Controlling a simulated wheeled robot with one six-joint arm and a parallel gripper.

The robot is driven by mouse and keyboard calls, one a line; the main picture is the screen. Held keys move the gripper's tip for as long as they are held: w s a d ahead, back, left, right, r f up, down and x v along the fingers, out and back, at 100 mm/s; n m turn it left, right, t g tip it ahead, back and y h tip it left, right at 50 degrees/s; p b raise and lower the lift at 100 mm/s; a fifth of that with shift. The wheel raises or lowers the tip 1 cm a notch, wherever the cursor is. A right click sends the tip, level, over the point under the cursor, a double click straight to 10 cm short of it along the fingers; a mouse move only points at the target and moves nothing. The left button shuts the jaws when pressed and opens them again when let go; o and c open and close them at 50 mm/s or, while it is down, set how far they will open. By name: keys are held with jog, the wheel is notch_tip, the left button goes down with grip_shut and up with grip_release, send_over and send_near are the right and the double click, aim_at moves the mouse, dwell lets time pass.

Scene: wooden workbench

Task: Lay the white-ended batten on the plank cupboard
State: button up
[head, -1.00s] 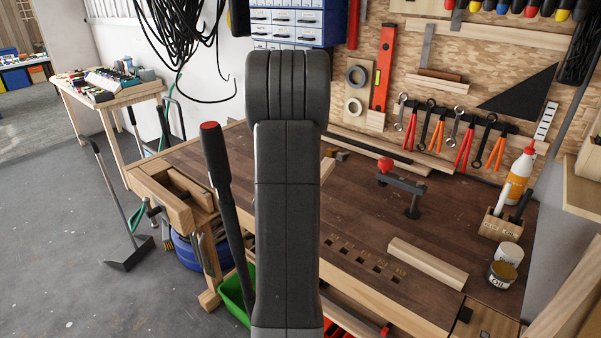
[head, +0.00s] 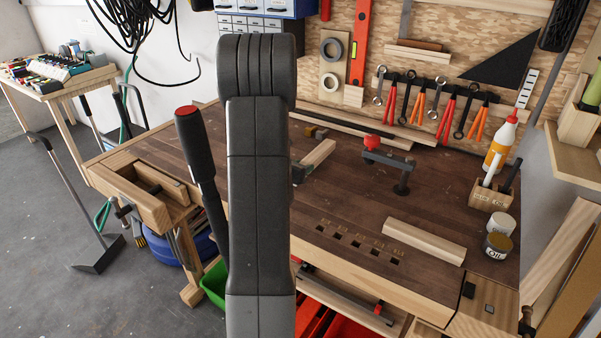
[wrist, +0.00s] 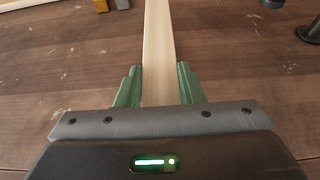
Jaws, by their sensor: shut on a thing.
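My gripper (wrist: 160,84) has its green fingers shut on a pale wooden batten (wrist: 158,40), one on each side, in the wrist view. The batten runs straight away from me past the top edge of that view. In the head view the batten (head: 319,154) shows just right of my arm, over the dark bench top, with my gripper (head: 298,172) partly hidden behind the arm. I cannot tell how high it is held. I cannot make out a plank cupboard for certain.
Tools hang on the back board. A side table (head: 60,92) stands at the far left.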

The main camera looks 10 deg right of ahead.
jog(key=shift+f, duration=1.15)
jog(key=shift+f+b, duration=0.25)
jog(key=shift+b, duration=0.1)
jog(key=o, duration=1)
jog(key=shift+r, duration=0.1)
jog(key=shift+o, duration=0.2)
